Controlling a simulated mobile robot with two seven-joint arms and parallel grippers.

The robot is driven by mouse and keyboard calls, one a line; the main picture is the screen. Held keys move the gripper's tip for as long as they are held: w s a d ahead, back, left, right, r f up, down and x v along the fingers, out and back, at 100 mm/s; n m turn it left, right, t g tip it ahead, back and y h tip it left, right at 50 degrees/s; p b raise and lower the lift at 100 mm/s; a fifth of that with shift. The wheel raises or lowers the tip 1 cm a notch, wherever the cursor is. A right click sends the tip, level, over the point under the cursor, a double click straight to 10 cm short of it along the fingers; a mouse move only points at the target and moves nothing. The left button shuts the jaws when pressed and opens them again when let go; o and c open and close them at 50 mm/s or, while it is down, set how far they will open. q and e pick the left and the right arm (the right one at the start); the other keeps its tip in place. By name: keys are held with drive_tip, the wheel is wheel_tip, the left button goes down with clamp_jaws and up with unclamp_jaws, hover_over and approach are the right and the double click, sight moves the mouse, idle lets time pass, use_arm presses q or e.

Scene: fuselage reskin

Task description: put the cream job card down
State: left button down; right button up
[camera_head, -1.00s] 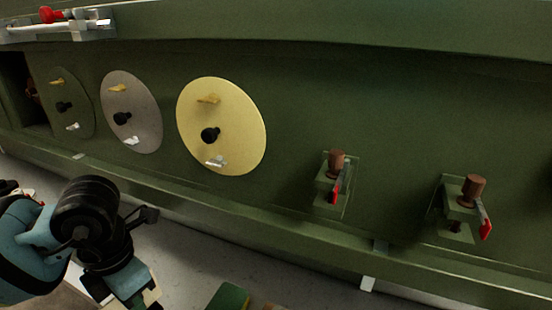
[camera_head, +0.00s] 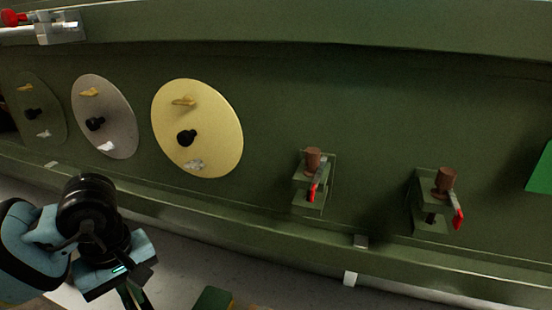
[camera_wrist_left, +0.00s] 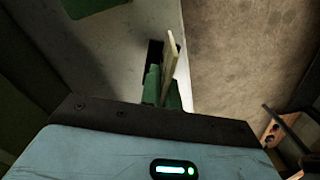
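The cream job card (camera_wrist_left: 170,55) shows edge-on in the left wrist view, as a thin pale strip standing up from between the green fingertips. My left gripper (camera_wrist_left: 163,88) is shut on it and holds it over a pale grey surface. In the head view my left gripper (camera_head: 135,296) is at the lower left, below the discs, with its fingers cut off by the bottom edge. I cannot make out the card there. My right gripper is in neither view now.
A green panel wall carries a cream disc (camera_head: 215,120), a grey disc (camera_head: 112,110) and a dark green disc (camera_head: 45,125). Two clamps with red levers (camera_head: 312,190) (camera_head: 457,217) stick out further right. A green block (camera_head: 210,299) lies at the bottom edge.

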use_arm(q)
drive_tip(key=m, duration=0.5)
drive_tip(key=shift+w+d+f, duration=0.1)
drive_tip(key=shift+w+d, duration=0.1)
drive_tip(key=shift+w, duration=0.15)
drive_tip(key=m, duration=0.3)
drive_tip(key=shift+w+d, duration=0.1)
drive_tip(key=shift+w, duration=0.1)
